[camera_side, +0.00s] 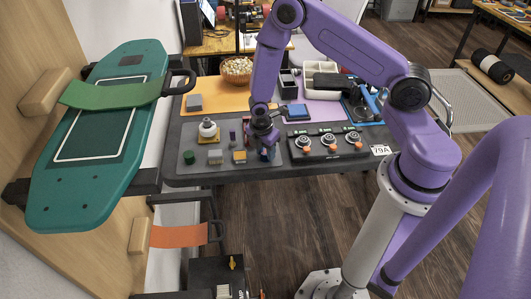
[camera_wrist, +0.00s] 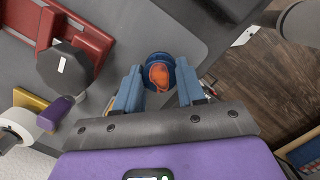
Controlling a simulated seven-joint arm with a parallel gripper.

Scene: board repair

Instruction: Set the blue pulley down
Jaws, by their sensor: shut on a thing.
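The blue pulley (camera_wrist: 153,58) is round with an orange-red centre. In the wrist view it sits between the two fingertips of my gripper (camera_wrist: 159,88), which is shut on it. In the side view my gripper (camera_side: 265,142) points down near the front of the dark worktable (camera_side: 200,180), over the right part of the grey mat. A small blue part of the pulley (camera_side: 268,154) shows below the fingers there. Whether it touches the surface is hard to tell.
A black panel (camera_side: 318,153) with several dials stands just right of my gripper. The table's front edge is close.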

